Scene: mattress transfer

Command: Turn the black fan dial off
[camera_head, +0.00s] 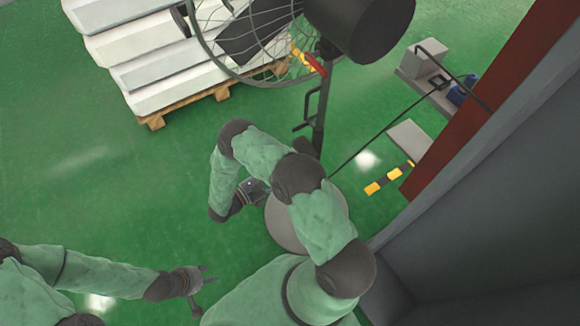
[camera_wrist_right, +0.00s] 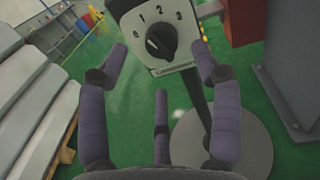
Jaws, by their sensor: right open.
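The black fan dial (camera_wrist_right: 161,41) sits on a white panel (camera_wrist_right: 185,58) marked 0, 1, 2 and 3 in the right wrist view. A pale mark shows on the dial's left side; I cannot tell exactly which number it points at. My right gripper (camera_wrist_right: 160,72) is open below the panel, its side fingers spread to either side and apart from the dial. In the head view the fan's black motor (camera_head: 360,22) and wire cage (camera_head: 240,45) are at the top; the dial cannot be made out there. My left gripper (camera_head: 203,290) is open and empty at lower left, away from the fan.
The fan's pole (camera_head: 321,115) rises from a round grey base (camera_head: 283,228), partly behind my right arm. Pale stacked slabs on a wooden pallet (camera_head: 190,103) stand at upper left. A grey wall (camera_head: 490,180) closes the right side. The green floor at left is clear.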

